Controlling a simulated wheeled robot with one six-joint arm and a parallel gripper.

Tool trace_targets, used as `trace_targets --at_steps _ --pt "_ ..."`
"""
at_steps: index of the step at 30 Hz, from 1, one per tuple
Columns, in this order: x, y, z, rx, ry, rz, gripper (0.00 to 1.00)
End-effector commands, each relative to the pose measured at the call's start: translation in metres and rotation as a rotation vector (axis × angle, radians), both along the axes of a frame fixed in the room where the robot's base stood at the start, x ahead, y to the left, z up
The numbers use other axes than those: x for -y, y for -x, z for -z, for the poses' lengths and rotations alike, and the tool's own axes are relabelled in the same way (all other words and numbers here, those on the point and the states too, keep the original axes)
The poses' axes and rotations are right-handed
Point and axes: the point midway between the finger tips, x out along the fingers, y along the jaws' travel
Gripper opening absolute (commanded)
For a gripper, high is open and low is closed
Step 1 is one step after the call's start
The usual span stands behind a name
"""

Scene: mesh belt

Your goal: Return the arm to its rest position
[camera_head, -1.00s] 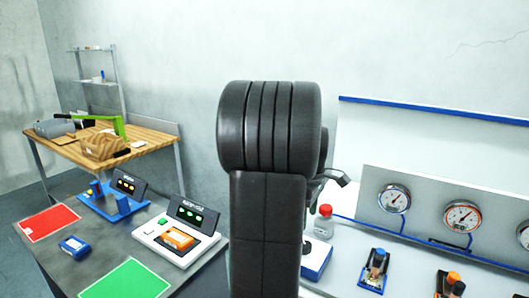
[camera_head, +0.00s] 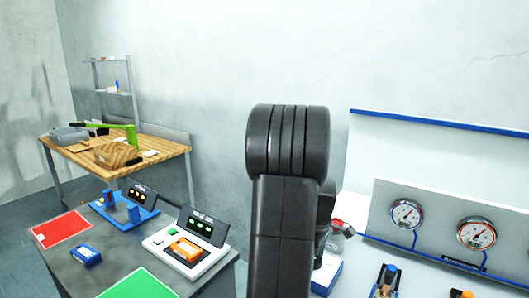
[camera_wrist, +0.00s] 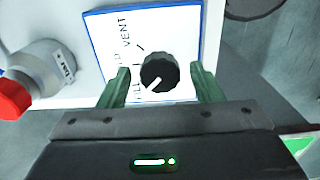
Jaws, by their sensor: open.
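My arm (camera_head: 285,190) stands upright in the middle of the head view and hides most of my gripper there. In the wrist view my gripper (camera_wrist: 161,78) is open, with one green finger on each side of a black knob (camera_wrist: 158,70). Gaps show between the fingers and the knob; its depth between them is hard to tell. The knob sits on a white plate with a blue edge (camera_wrist: 96,50), marked "VENT" and other partly hidden lettering. The plate also shows partly behind my arm in the head view (camera_head: 326,272).
Gauges (camera_head: 476,233) are on a panel at right. A dark bench at left holds a red mat (camera_head: 60,229), a green mat (camera_head: 138,284) and devices. A wooden table (camera_head: 165,150) stands behind.

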Motion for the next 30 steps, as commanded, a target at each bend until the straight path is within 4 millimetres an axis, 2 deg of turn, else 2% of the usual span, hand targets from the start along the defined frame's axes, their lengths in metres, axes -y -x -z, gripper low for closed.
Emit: trace_targets --at_steps 5,8,27,30 --pt "0.0 0.0 -0.005 0.001 0.001 -0.009 0.59" --pt "0.0 -0.001 -0.017 0.004 0.001 -0.01 0.59" --pt "0.0 -0.001 -0.142 0.005 0.001 -0.011 0.59" --pt "0.0 0.001 -0.117 -0.004 -0.001 -0.011 0.59"
